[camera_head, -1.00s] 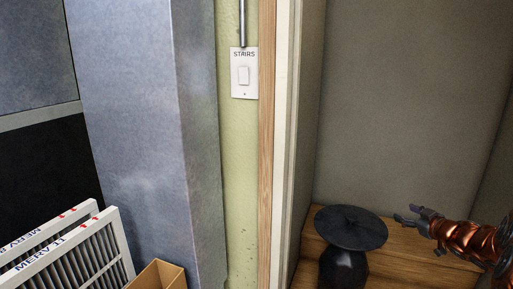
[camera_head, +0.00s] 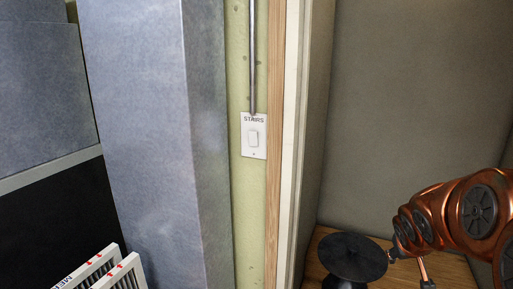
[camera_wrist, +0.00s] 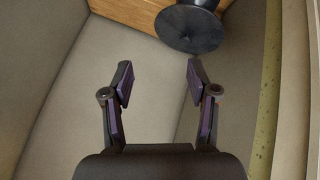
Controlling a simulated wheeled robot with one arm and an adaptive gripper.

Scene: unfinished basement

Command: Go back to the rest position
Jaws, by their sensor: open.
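My gripper (camera_wrist: 159,82) is open in the wrist view. Its two dark fingers with purple pads stand apart, and nothing is between them. Beyond the fingertips is a plain grey-beige wall surface. In the head view my copper arm enters from the right edge, low in the picture; I cannot make out the fingers there.
A black round-topped object (camera_head: 352,258) stands on a wooden surface (camera_head: 440,272) beside my arm; it also shows in the wrist view (camera_wrist: 190,27). A STAIRS switch (camera_head: 254,136) is on the green wall. A grey metal duct (camera_head: 140,140) and white-framed filters (camera_head: 120,272) are left.

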